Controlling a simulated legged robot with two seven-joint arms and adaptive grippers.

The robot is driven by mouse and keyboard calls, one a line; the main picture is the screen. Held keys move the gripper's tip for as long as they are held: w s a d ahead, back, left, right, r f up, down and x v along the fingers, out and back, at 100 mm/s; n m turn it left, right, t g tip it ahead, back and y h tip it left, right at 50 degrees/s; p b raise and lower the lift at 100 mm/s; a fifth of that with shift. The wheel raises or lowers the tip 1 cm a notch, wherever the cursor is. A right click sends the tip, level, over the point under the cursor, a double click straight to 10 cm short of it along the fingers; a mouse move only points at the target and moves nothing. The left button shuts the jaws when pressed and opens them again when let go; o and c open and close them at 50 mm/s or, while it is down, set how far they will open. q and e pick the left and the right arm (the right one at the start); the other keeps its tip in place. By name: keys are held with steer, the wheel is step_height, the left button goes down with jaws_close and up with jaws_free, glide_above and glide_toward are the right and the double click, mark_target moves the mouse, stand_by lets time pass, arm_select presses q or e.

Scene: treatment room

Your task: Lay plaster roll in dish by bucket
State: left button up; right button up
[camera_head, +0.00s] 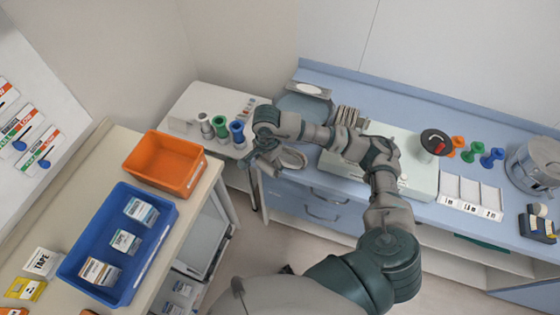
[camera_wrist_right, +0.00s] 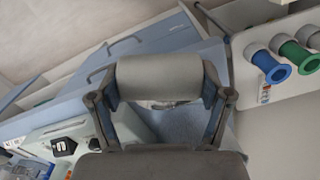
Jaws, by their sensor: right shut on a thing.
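The roll cannot be made out clearly in the head view. A sliver of something pale shows just below the roll in the wrist view. A grey metal bucket-like pot (camera_head: 537,165) stands at the far right of the counter. My left gripper is not in view.
A white side table (camera_head: 190,105) holds several coloured spools. An orange bin (camera_head: 165,162) and a blue tray (camera_head: 120,240) with boxes stand at left. A pale case (camera_head: 415,180), green and blue spools and a white divided tray (camera_head: 470,195) occupy the counter.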

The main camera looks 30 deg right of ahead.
steer(key=s+m, duration=0.1)
steer(key=m, duration=0.2)
steer(key=s+f+m+b, duration=0.1)
steer(key=m, duration=0.2)
steer(key=s+d+f+m, duration=0.1)
steer(key=m, duration=0.2)
steer(key=shift+s+b, duration=0.15)
steer(key=shift+b, duration=0.2)
steer(key=s+f+m+b, duration=0.1)
steer(key=s+m, duration=0.1)
steer(key=m, duration=0.6)
steer(key=m+b, duration=0.1)
steer(key=m, duration=1.4)
glide_above(284, 160)
step_height(284, 160, down, 4)
steer(key=shift+d+r, duration=0.1)
steer(key=shift+r, duration=0.05)
step_height(284, 160, down, 3)
steer(key=shift+r, duration=0.1)
steer(key=shift+f, duration=0.3)
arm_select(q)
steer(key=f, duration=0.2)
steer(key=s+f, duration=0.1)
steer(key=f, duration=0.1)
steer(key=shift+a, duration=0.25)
arm_select(e)
steer(key=shift+f, duration=0.1)
